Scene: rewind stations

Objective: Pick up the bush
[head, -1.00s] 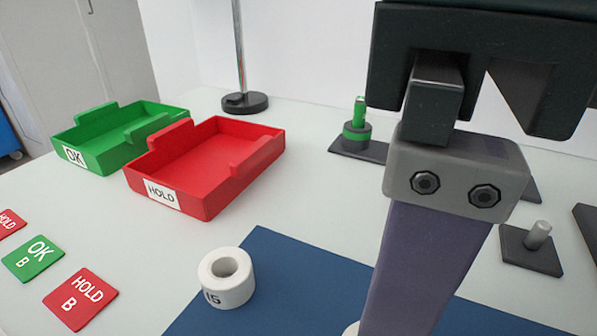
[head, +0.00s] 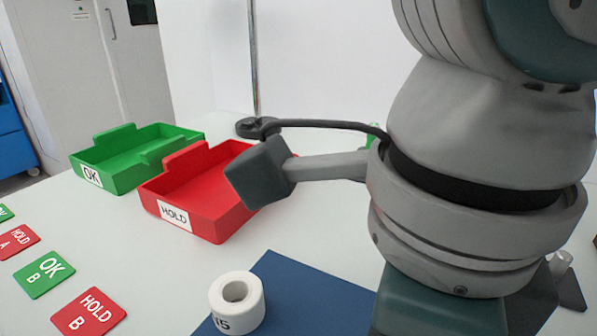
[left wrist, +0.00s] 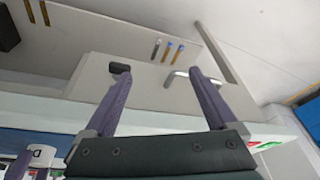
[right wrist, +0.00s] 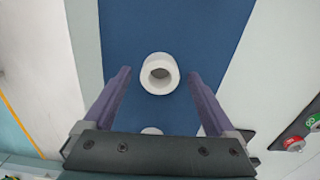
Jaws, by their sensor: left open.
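A white ring-shaped bush (head: 237,303) with a dark number on its side stands upright at the left edge of the blue mat (head: 290,290). In the right wrist view, a white bush (right wrist: 160,73) sits on the mat, seen between the fingertips of my right gripper (right wrist: 159,74). That gripper is open, with nothing gripped. I cannot tell whether this is the same bush. Another white piece (right wrist: 152,131) lies partly hidden by the gripper body. My left gripper (left wrist: 160,75) is open and empty, facing a cabinet wall. In the head view, an arm covers the right side.
A green OK tray (head: 130,175) and a red HOLD tray (head: 215,228) stand at the back left. Red and green label cards (head: 88,312) lie at the front left. Red and green pieces (right wrist: 293,144) stand on a dark plate in the right wrist view.

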